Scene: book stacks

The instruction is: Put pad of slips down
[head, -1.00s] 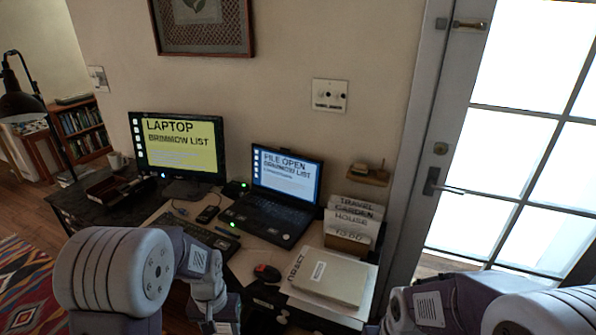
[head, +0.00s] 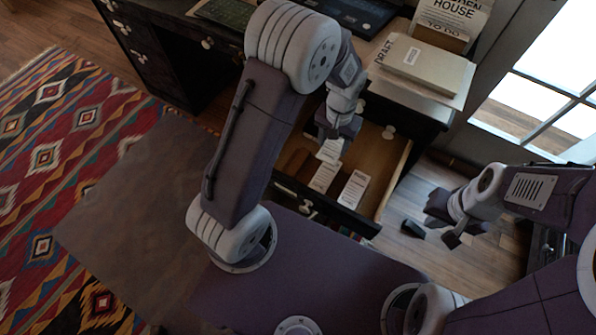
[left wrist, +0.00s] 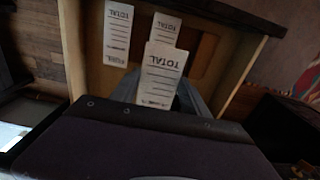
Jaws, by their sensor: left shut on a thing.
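My left gripper (head: 333,142) is shut on a white pad of slips (head: 330,151). It holds the pad over the open drawer (head: 397,176). In the left wrist view the held pad (left wrist: 162,74) shows the word TOTAL and looks nearer than the other pads. Two similar pads lie in the drawer, one to the left (head: 323,177) and one to the right (head: 353,189) in the head view. Both also show in the left wrist view (left wrist: 117,34) (left wrist: 166,29). My right gripper (head: 446,226) is empty, with its fingers apart, right of the drawer.
On the desk above the drawer are a thick pale booklet (head: 425,65) on papers, a laptop (head: 355,12) and a keyboard (head: 226,13). A patterned rug (head: 70,140) covers the floor at left.

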